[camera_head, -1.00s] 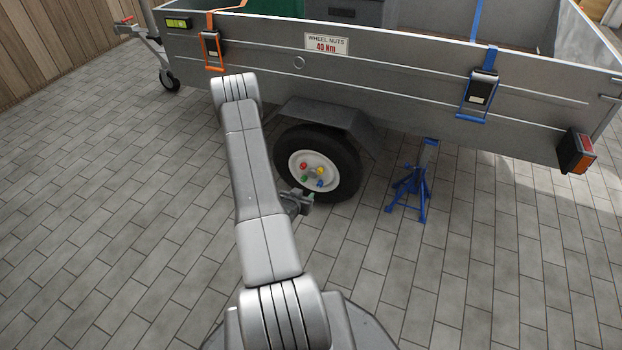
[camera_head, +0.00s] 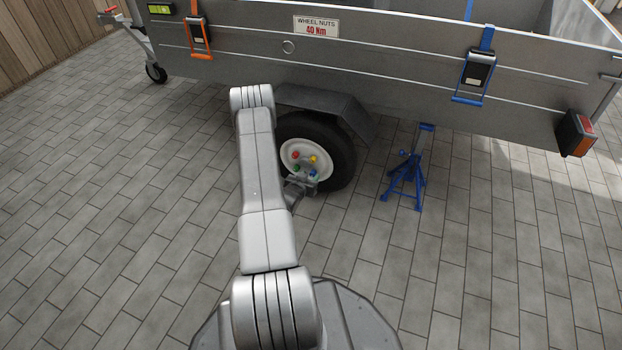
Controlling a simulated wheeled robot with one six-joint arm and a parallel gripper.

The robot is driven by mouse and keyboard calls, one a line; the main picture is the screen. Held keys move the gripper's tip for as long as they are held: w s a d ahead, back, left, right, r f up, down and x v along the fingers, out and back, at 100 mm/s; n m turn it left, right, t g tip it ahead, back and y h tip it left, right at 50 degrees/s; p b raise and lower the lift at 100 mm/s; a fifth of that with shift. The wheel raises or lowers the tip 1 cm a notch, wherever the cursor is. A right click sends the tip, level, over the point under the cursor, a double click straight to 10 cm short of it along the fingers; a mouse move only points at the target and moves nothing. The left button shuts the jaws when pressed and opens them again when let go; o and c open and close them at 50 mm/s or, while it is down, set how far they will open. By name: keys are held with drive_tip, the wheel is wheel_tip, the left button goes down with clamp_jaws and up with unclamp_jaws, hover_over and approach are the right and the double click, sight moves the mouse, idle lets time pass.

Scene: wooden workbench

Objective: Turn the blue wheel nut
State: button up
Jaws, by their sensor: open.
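The blue wheel nut (camera_head: 313,172) sits low on the right of the white hub (camera_head: 322,149) of the trailer wheel (camera_head: 344,147). Red (camera_head: 295,154), yellow (camera_head: 313,159) and green (camera_head: 297,167) nuts are on the same hub. My gripper (camera_head: 311,181) is open, in front of the lower part of the wheel and just below the blue nut in the picture. It covers part of the lower rim. The view is too small to tell whether the jaws touch or surround the blue nut.
The grey trailer (camera_head: 390,70) stands above, with a fender (camera_head: 325,104) over the wheel. A blue jack stand (camera_head: 407,180) is to the right of the wheel. A sign (camera_head: 316,27) reads "WHEEL NUTS 40 Nm". The paving (camera_head: 130,230) is clear at left and right.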

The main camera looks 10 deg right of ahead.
sight(313, 173)
drive_tip(key=shift+x, duration=1.3)
clamp_jaws()
drive_tip(key=shift+m, duration=0.3)
